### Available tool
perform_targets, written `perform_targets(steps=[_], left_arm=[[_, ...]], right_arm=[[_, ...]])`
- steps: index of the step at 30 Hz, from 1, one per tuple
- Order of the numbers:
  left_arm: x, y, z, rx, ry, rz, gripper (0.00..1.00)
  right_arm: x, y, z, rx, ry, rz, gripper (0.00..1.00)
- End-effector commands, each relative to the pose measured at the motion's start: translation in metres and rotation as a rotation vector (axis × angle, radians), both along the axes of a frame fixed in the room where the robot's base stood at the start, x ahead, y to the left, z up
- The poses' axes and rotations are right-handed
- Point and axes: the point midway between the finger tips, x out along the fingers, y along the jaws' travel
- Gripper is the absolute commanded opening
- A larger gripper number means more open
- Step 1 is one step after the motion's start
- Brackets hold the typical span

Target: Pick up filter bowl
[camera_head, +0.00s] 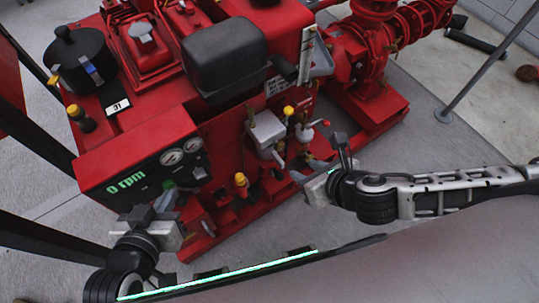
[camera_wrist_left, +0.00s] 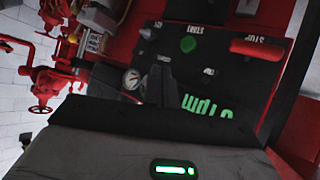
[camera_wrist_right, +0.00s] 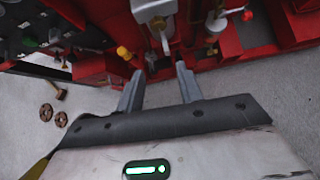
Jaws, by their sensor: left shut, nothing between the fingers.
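A pale grey filter unit (camera_head: 266,130) is fixed on the front of the red pumpset, with a small part hanging below it. I cannot clearly tell which part is the filter bowl. The unit also shows at the top of the right wrist view (camera_wrist_right: 153,9). My right gripper (camera_wrist_right: 160,72) is open and empty, its fingers apart below the unit; in the head view it is right of and below the unit. My left gripper (camera_head: 166,197) is shut and empty in front of the control panel (camera_head: 140,180). It also shows in the left wrist view (camera_wrist_left: 152,78).
The control panel has two gauges (camera_head: 171,157) and a green "0 rpm" readout. Yellow-topped caps (camera_head: 241,180) and small valves stand near the filter unit. A red pipe assembly (camera_head: 372,40) is at the back right.

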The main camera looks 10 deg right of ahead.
Motion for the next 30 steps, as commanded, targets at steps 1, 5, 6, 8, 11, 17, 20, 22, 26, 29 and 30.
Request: perform_targets(steps=[1,5,6,8,11,17,20,22,26,29,30], left_arm=[[0.0,0.0,-0.002,-0.003,-0.003,-0.001,0.0],[0.0,-0.001,-0.004,-0.003,-0.008,-0.002,0.0],[0.0,-0.001,-0.005,-0.001,-0.009,-0.003,0.0],[0.0,-0.001,-0.007,0.0,-0.013,-0.003,0.0],[0.001,-0.001,-0.01,0.001,-0.019,-0.004,0.0],[0.002,-0.001,-0.011,0.001,-0.032,-0.004,0.0],[0.002,-0.001,-0.01,0.001,-0.035,-0.005,0.0],[0.002,-0.001,-0.011,0.001,-0.037,-0.006,0.0],[0.001,-0.001,-0.018,0.002,-0.037,-0.007,0.0],[0.0,-0.001,-0.021,0.004,-0.039,-0.01,0.0],[0.0,-0.002,-0.021,0.004,-0.042,-0.011,0.0]], right_arm=[[0.003,-0.003,-0.005,-0.031,-0.012,0.019,0.36],[0.016,0.001,-0.02,-0.046,-0.017,0.03,0.36],[0.022,0.003,-0.026,-0.045,-0.016,0.029,0.36],[0.031,0.007,-0.037,-0.044,-0.015,0.029,0.36],[0.046,0.012,-0.052,-0.043,-0.014,0.028,0.36],[0.065,0.02,-0.073,-0.04,-0.012,0.028,0.36],[0.07,0.021,-0.076,-0.041,-0.013,0.028,0.36],[0.073,0.022,-0.079,-0.041,-0.014,0.028,0.36],[0.085,0.025,-0.092,-0.041,-0.013,0.027,0.36],[0.096,0.028,-0.102,-0.04,-0.013,0.028,0.36],[0.099,0.029,-0.106,-0.039,-0.013,0.027,0.36]])
